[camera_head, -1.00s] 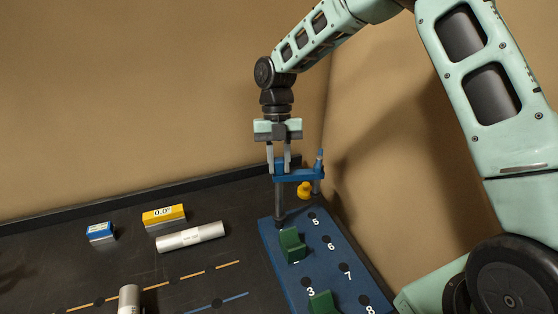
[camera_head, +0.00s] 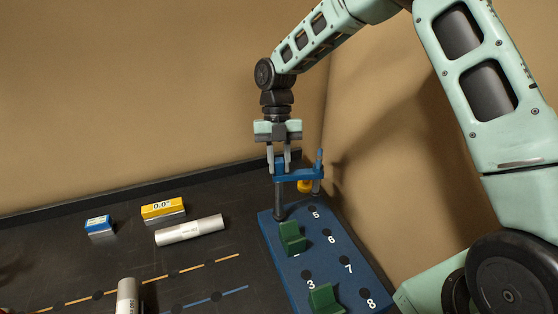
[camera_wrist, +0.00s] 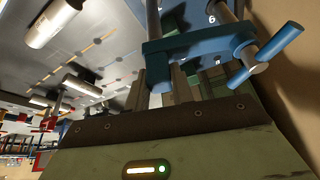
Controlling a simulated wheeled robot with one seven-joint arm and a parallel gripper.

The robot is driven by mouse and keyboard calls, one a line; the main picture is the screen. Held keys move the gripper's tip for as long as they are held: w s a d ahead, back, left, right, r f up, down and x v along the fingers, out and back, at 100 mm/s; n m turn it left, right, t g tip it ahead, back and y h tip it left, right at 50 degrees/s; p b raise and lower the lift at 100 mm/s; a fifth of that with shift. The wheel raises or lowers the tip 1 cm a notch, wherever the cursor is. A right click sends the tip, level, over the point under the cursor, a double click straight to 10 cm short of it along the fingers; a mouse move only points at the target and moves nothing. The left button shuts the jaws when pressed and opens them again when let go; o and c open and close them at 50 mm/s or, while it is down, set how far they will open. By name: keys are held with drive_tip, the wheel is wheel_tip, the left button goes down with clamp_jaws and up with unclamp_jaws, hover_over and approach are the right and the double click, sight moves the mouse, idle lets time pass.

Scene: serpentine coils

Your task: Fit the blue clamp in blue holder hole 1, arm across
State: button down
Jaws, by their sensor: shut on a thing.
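My gripper (camera_head: 279,165) is shut on the blue clamp (camera_head: 302,175) at the far end of the blue holder plate (camera_head: 318,262). The clamp is upright. Its grey post (camera_head: 279,204) points down at the plate's far left corner, where hole 1 would lie; the post's foot hides any hole there, and I cannot tell whether it is inserted. The clamp's arm reaches right across the plate, with a blue handled screw (camera_head: 319,165) at its end. In the wrist view the clamp arm (camera_wrist: 200,42) and the blue T-handle (camera_wrist: 262,55) show beyond the fingers.
Two green blocks (camera_head: 291,237) and (camera_head: 325,298) sit on the plate's left row. A yellow thing (camera_head: 305,186) is behind the clamp. Walls rise close behind and right.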

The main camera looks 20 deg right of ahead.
drive_tip(key=shift+f, duration=0.55)
drive_tip(key=shift+f+b, duration=0.25)
drive_tip(key=shift+b, duration=0.1)
drive_tip(key=c, duration=1.1)
unclamp_jaws()
